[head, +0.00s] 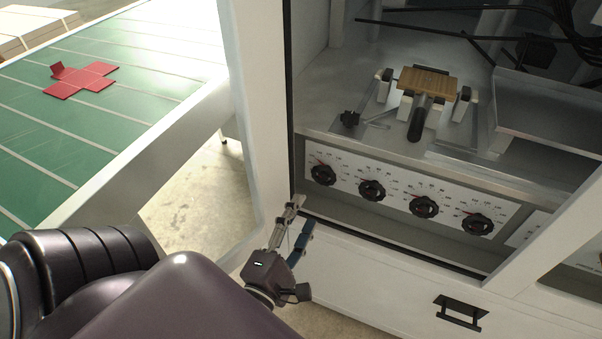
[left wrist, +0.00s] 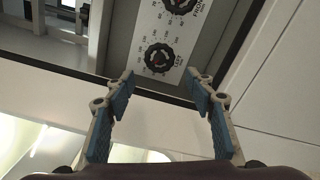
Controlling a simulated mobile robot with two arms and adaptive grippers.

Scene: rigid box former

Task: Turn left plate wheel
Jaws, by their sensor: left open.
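The left plate wheel, a black ribbed knob (head: 323,174) with a scale around it, is the leftmost of several on a pale panel (head: 343,172) inside the machine. The same knob (left wrist: 160,57) shows in the left wrist view with lettering beside it that seems to read "LEFT". My left gripper (head: 301,213) is open and empty, below and left of the knob in the head view, near the opening's lower edge. In the left wrist view the knob appears just beyond and between the blue-padded fingertips (left wrist: 160,79), not touched. My right gripper is not in view.
A white frame post (head: 258,100) and sill border the opening. Other knobs (head: 372,190) sit to the right. Above is a metal deck with a wooden block (head: 427,82). A drawer handle (head: 461,311) is below. A green conveyor (head: 120,90) carries a red cross-shaped blank (head: 83,80).

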